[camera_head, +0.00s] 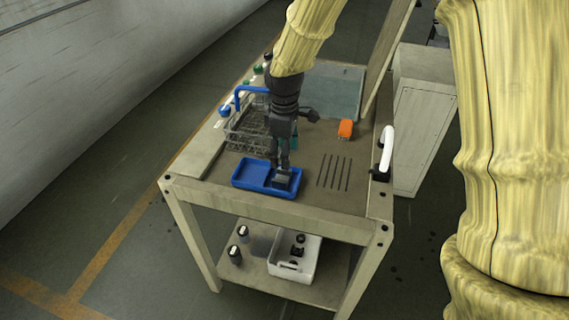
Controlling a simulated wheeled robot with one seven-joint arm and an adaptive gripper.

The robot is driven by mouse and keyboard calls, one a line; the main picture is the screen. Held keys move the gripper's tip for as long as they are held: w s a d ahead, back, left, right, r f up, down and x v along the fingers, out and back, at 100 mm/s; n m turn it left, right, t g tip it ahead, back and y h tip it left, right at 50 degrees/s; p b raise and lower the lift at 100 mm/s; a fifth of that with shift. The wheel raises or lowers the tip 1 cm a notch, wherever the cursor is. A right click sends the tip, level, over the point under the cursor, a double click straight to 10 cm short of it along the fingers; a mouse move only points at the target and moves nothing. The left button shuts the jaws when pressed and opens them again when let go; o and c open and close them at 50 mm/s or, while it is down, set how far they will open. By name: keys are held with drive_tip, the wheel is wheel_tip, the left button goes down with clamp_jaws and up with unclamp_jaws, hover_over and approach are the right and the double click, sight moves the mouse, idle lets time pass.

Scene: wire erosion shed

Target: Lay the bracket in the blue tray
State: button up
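The blue tray (249,184) lies near the front edge of the bench top and has two compartments. A small dark grey piece, which looks like the bracket (283,180), is at the right compartment of the tray. My gripper (281,168) points down at this piece from above, with its fingertips at or just over it. The fingers partly hide the piece. I cannot tell whether they grip it, or whether the piece rests on the tray floor. The left compartment looks empty.
A wire basket (246,133) with a blue handle stands behind the tray. Dark slots (335,172) lie to the right, with an orange item (346,128) behind them. A white curved handle (387,148) stands at the right edge. A white bin (296,260) sits on the lower shelf.

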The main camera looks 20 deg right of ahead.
drive_tip(key=shift+r, duration=1.3)
